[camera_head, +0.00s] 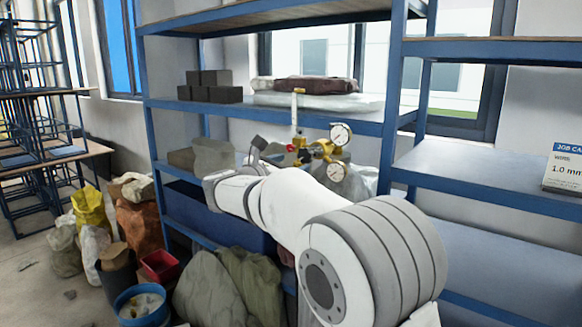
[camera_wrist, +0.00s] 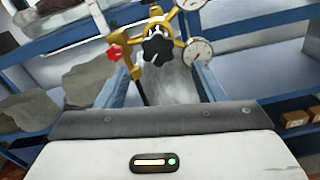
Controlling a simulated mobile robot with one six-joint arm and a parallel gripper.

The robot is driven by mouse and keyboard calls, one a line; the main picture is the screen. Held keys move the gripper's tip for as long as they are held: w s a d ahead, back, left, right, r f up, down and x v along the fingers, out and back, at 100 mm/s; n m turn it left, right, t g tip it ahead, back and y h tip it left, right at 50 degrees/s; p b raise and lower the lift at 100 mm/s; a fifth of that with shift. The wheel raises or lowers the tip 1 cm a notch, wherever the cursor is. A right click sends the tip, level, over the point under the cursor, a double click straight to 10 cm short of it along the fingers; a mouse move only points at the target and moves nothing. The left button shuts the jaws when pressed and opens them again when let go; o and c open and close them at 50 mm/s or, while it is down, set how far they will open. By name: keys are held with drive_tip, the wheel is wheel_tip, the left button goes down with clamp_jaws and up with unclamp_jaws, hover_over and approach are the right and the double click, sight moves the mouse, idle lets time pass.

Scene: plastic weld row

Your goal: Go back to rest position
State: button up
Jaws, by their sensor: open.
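My arm reaches toward the blue shelving, and my gripper (camera_head: 262,150) is at its far end, mostly hidden by the wrist in the head view. In the wrist view my gripper (camera_wrist: 165,72) is open, with one blue-grey finger on each side and grey material visible between them. A brass regulator (camera_head: 318,150) with two round white gauges and a red knob is just right of the gripper in the head view. In the wrist view the regulator (camera_wrist: 178,22) is at the top, beyond the fingers, with a black knob facing me. I cannot tell whether they touch.
Blue shelving (camera_head: 265,108) stands ahead, with dark blocks (camera_head: 210,87) and folded cloth (camera_head: 308,85) on it. Sacks (camera_head: 227,285), a blue bucket (camera_head: 142,305) and a red bin (camera_head: 160,266) crowd the floor below. A job card (camera_head: 565,168) stands at right on a mostly bare shelf.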

drive_tip(key=s+d+f+m+g+y+b, duration=0.1)
drive_tip(key=s+d+f+m+g, duration=0.35)
drive_tip(key=s+d, duration=0.35)
drive_tip(key=s+d+f+m+g+y, duration=0.1)
drive_tip(key=s+d+f+m+g, duration=0.2)
drive_tip(key=s+d+f+m, duration=0.5)
drive_tip(key=s+d+f+m+g+y, duration=0.1)
drive_tip(key=s+f+m+y, duration=0.1)
drive_tip(key=s+f+m, duration=0.2)
drive_tip(key=s+d+f+m+g+y+b, duration=0.1)
drive_tip(key=s+f+m+y, duration=0.2)
drive_tip(key=s, duration=0.8)
drive_tip(key=s+d+f+m+g+y+b, duration=0.1)
drive_tip(key=s+f+m+g+y, duration=0.1)
drive_tip(key=s+f+m, duration=0.3)
drive_tip(key=s+m+y, duration=0.1)
drive_tip(key=s+m, duration=0.1)
drive_tip(key=shift+s+d+f, duration=0.25)
drive_tip(key=shift+s+d, duration=0.05)
drive_tip(key=shift+d, duration=0.05)
drive_tip(key=shift+m, duration=0.25)
drive_tip(key=shift+c, duration=0.4)
